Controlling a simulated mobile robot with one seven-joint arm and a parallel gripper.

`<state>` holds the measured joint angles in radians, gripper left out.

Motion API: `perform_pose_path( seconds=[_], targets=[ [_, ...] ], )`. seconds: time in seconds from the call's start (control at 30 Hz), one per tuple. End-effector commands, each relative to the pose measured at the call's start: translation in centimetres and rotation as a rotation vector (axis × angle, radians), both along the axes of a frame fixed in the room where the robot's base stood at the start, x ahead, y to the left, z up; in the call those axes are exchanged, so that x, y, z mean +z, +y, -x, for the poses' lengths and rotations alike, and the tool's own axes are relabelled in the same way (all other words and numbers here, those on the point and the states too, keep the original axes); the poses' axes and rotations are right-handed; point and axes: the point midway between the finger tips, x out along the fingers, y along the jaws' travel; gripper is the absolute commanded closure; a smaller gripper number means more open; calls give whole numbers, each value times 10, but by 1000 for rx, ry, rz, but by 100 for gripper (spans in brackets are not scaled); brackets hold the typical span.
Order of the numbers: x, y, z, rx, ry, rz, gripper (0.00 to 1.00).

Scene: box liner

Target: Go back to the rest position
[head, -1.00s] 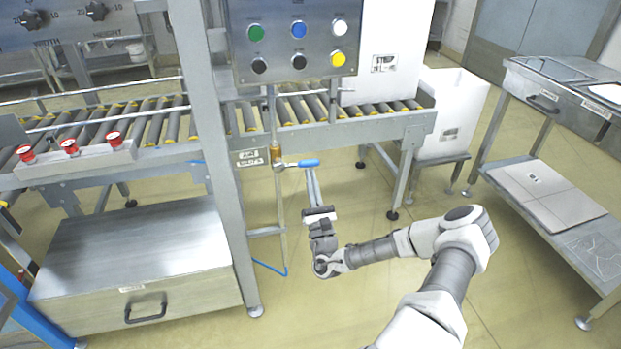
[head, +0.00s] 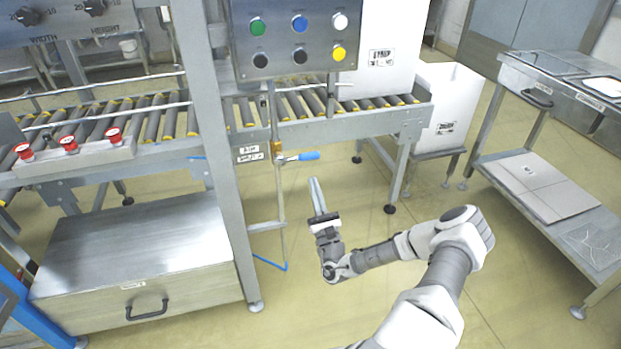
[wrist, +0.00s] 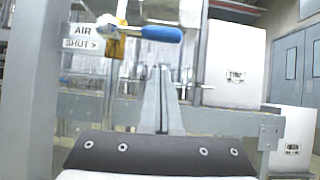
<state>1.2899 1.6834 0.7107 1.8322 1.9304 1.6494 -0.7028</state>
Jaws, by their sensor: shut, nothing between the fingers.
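My gripper (head: 316,194) is shut and empty, pointing up toward the conveyor in the head view. It stands apart from the blue valve handle (head: 303,156), a little below and to its right. In the wrist view the closed fingers (wrist: 161,100) show in the middle, with the blue handle (wrist: 161,34) above them. The handle lies sideways on a brass valve (head: 277,150) on a thin vertical pipe. An "AIR SHUT" sign (wrist: 81,37) is left of it.
The roller conveyor (head: 380,122) and a grey post (head: 213,150) stand ahead and left. A button panel (head: 297,42) hangs above. A white box (head: 447,105) is behind at right. A steel table (head: 560,185) stands at the right. Open floor (head: 350,215) surrounds my gripper.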

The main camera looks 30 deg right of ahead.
Motion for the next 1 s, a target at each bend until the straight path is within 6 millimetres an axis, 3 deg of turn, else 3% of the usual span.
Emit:
perform_pose_path(
  seconds=[0.1, 0.3, 0.63, 0.87, 1.0],
  targets=[
    [-14, 7, 25, 2, 6, -6, 100],
    [-36, 16, 56, 1, 6, -6, 100],
    [-49, 20, 73, 1, 5, -4, 100],
    [-36, 30, 66, 72, 1, 37, 100],
    [-6, 60, 53, 254, -6, 144, 100]
  ],
)
